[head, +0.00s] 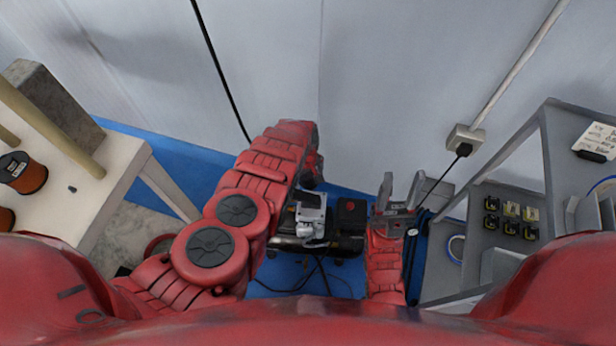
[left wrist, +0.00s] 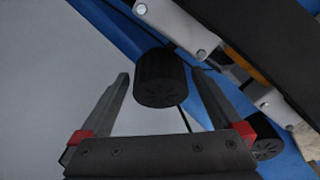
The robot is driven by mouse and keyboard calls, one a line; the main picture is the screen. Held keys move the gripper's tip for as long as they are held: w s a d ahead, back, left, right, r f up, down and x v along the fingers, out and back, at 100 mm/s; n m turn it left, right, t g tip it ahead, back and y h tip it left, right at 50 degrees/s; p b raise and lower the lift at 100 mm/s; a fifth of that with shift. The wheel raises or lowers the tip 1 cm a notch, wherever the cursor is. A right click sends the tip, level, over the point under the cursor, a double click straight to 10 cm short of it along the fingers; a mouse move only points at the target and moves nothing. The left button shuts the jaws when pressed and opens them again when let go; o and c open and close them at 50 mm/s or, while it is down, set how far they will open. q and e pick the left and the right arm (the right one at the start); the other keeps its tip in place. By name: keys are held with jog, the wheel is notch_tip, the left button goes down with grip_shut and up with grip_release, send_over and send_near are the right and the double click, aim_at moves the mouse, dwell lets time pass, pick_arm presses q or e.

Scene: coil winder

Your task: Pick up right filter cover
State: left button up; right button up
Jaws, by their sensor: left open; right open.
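A black ribbed round filter cover (left wrist: 160,90) shows in the left wrist view, between and a little beyond the fingers of my left gripper (left wrist: 161,75). The fingers are open, with a gap visible on each side of the cover. A second black round cover (left wrist: 268,149) shows at the lower right, partly hidden by the right finger. I cannot tell which of the two is the right one. In the head view the left arm hides most of its gripper. My right gripper (head: 400,193) is open and empty, pointing up right of the machine (head: 311,216).
A white table (head: 120,165) with an orange spool (head: 22,172) stands at left. A grey shelf rack (head: 505,190) with small parts stands at right, close to my right arm. A wall (head: 290,60) with a socket (head: 466,138) is behind. Cables lie on the blue floor.

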pick_arm(q)
jog(key=shift+f, duration=0.4)
jog(key=shift+c, duration=0.2)
jog(key=c, duration=1.2)
jog(key=shift+r, duration=0.15)
